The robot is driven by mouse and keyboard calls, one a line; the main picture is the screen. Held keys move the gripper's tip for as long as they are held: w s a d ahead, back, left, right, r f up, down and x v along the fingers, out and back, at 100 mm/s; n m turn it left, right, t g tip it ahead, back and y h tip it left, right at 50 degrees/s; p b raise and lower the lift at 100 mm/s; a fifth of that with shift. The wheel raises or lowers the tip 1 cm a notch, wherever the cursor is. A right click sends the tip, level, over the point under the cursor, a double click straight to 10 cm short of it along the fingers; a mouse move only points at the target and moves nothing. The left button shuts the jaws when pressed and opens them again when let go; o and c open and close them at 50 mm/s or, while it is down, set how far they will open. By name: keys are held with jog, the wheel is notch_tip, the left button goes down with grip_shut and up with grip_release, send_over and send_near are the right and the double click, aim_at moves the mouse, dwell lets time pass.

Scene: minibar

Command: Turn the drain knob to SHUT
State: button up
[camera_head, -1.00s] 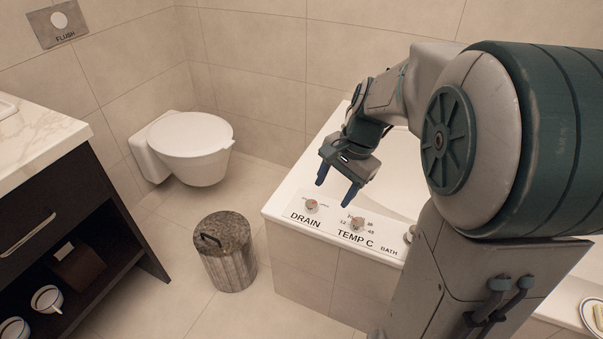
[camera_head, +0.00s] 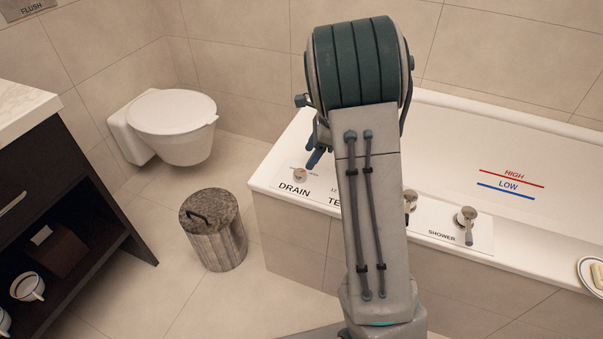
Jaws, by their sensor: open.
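The drain knob (camera_head: 299,175) is a small round knob with a reddish mark, on the bathtub's front ledge above the word DRAIN (camera_head: 294,189). The small lettering around it is too fine to read. My gripper (camera_head: 314,158) is above and just right of the knob, with its blue fingers pointing down. It is open and looks empty. My arm hides much of the gripper and the temperature control. I cannot tell whether a fingertip touches the knob, but they look apart.
The white bathtub (camera_head: 440,130) runs along the wall. Its ledge also carries the shower knob (camera_head: 467,216). A lidded bin (camera_head: 214,245) stands on the floor in front of the tub. The toilet (camera_head: 176,127) is at the back left, and a dark cabinet (camera_head: 55,190) is at the left.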

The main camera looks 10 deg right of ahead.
aim_at(300, 172)
jog(key=b+x, duration=0.2)
jog(key=x, duration=0.5)
jog(key=shift+f, duration=0.1)
jog(key=c, duration=1)
